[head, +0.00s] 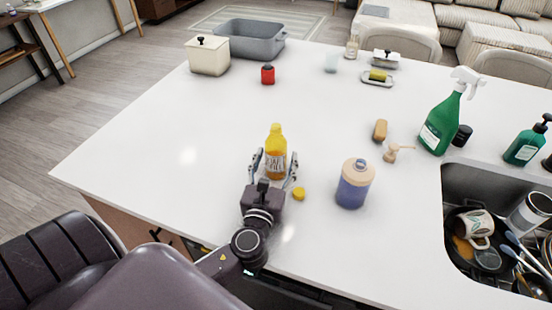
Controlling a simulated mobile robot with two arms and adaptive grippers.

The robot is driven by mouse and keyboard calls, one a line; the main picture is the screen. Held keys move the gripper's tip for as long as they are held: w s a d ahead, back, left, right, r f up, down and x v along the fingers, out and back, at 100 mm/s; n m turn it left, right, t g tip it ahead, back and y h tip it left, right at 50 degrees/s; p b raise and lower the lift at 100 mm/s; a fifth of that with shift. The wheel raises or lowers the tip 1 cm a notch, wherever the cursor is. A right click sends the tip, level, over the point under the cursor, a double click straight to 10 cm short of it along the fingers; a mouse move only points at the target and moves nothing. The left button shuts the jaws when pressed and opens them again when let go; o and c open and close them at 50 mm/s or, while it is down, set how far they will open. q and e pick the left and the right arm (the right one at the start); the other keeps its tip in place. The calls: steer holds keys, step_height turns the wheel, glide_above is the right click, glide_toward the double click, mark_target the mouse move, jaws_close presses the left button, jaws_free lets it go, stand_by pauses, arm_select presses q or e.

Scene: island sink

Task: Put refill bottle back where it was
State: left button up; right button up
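The refill bottle (275,157), with orange liquid, a white label and a yellow top, stands upright near the front of the white island. My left gripper (275,160) reaches in low, with one finger on each side of the bottle. Whether the fingers press on it or stand slightly apart cannot be told. A small yellow cap (298,194) lies just right of the gripper. A purple-blue bottle (354,184) with a tan top stands further right. A tan pump head (397,152) lies behind it. My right gripper is not in view.
A tan oblong item (380,130), green spray bottle (442,122) and dark jar (462,135) are to the right. The sink (458,185) holds dishes. A red bottle (268,75), cream canister (208,57) and grey bin (250,38) stand far back. The counter's left-middle is clear.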

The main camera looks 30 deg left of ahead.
arm_select(q)
steer(key=shift+s+d, duration=0.1)
steer(key=shift+s, duration=0.15)
steer(key=b+v, duration=0.3)
steer(key=v, duration=0.7)
steer(key=shift+s, duration=0.2)
steer(key=shift+s+d+r, duration=0.15)
steer(key=shift+s+d, duration=0.1)
steer(key=shift+s, duration=0.25)
